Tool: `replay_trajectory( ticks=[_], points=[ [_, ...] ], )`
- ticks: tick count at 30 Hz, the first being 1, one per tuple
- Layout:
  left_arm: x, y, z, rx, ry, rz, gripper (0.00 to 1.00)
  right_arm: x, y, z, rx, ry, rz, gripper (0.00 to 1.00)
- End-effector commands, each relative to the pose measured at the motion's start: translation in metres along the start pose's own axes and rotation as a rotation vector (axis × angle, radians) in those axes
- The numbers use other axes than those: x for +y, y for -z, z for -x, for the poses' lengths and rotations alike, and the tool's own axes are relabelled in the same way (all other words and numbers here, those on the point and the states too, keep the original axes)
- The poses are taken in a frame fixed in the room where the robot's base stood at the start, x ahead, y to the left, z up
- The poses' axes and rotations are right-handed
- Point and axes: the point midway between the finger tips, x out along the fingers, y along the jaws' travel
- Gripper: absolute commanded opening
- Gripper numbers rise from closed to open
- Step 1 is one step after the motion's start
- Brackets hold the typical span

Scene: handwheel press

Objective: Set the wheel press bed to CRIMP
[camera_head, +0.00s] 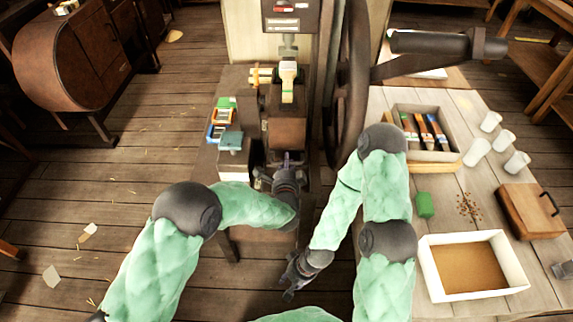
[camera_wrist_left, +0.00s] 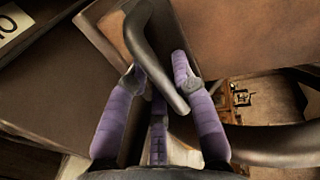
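The wheel press stands at the top centre of the head view, with a dark handwheel (camera_head: 352,85) and its thick crank handle (camera_head: 440,43) on its right. A brown block (camera_head: 287,132), perhaps part of the bed, sits low in the press frame. My left gripper (camera_head: 287,163) is just in front of it. In the left wrist view, my purple fingers (camera_wrist_left: 159,72) stand apart on either side of a dark bent lever (camera_wrist_left: 160,65); I cannot tell whether they touch it. My right gripper (camera_head: 290,285) hangs lower, away from the press; its fingers are too small to judge. No CRIMP mark is readable.
A table on the right holds a box of tools (camera_head: 428,148), several white cups (camera_head: 490,121), a green block (camera_head: 424,205), a white-rimmed tray (camera_head: 475,294) and a brown case (camera_head: 530,211). Colourful items (camera_head: 222,120) lie left of the press. Floor on the left is mostly clear.

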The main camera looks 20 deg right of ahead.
Motion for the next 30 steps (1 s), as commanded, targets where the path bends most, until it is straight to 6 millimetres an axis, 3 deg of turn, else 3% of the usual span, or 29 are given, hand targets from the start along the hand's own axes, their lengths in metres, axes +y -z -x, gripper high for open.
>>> replay_trajectory(
  ticks=[14,30],
  points=[
    [-0.001,0.0,0.006,0.0,0.003,0.0,0.45,0.0,0.0,0.0,0.0,0.0,0.0,0.37],
    [-0.002,0.001,0.099,0.001,0.004,0.0,0.45,0.0,0.0,0.0,0.0,0.0,0.0,0.37]
  ],
)
